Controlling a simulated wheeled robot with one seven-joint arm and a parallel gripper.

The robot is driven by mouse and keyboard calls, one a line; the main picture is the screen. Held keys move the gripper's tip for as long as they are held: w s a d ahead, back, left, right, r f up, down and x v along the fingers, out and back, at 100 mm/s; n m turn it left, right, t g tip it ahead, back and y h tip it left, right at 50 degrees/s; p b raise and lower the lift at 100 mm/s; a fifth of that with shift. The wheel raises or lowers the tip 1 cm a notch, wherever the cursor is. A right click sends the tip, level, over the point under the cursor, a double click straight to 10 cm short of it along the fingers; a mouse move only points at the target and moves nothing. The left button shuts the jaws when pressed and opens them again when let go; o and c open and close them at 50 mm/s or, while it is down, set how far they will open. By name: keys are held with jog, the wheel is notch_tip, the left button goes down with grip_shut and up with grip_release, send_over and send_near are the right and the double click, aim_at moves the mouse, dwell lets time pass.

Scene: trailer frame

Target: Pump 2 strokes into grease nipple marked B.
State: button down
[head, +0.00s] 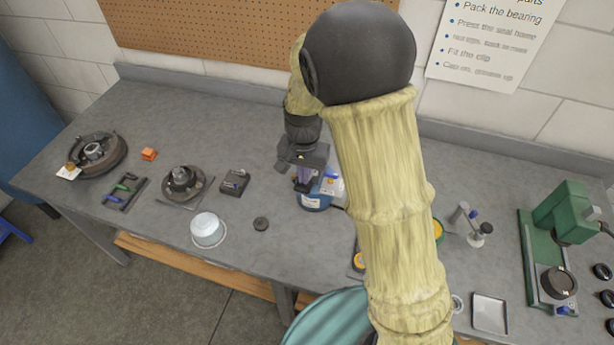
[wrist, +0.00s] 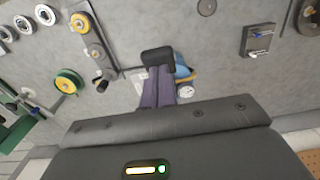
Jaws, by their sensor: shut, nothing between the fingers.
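My gripper (head: 302,183) is shut with nothing held, pointing down at a blue item with a white label (head: 314,202), which could be the grease pump. In the wrist view my fingers (wrist: 160,88) reach toward a dark pad (wrist: 157,58). The blue item (wrist: 183,68) shows beside them, with a yellowish strip and a round white face; I cannot tell whether the fingers touch it. A hub on a dark drum (head: 93,151) stands at the far left, with a small tag beside it. A second hub (head: 182,182) sits on a plate. No nipple or letter B is readable.
A white tub (head: 207,230), a dark disc (head: 261,224), a dark block (head: 235,182) and a tool rack (head: 124,190) stand left of my gripper. A green press (head: 561,235) and a metal tray (head: 489,313) are at right. My arm hides part of the bench.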

aim_at(302, 187)
jog(key=shift+s+a+f+b, duration=0.1)
jog(key=shift+s+f+b, duration=0.1)
jog(key=shift+f+b, duration=0.35)
jog(key=shift+s+a+f+b, duration=0.1)
jog(key=shift+s+f+b, duration=0.15)
jog(key=shift+f, duration=0.6)
jog(key=shift+s+f+b, duration=0.1)
jog(key=shift+f+b, duration=0.65)
jog(key=shift+f, duration=0.4)
jog(key=shift+s+f+b, duration=0.1)
jog(key=shift+f+b, duration=0.65)
jog(key=shift+f, duration=0.5)
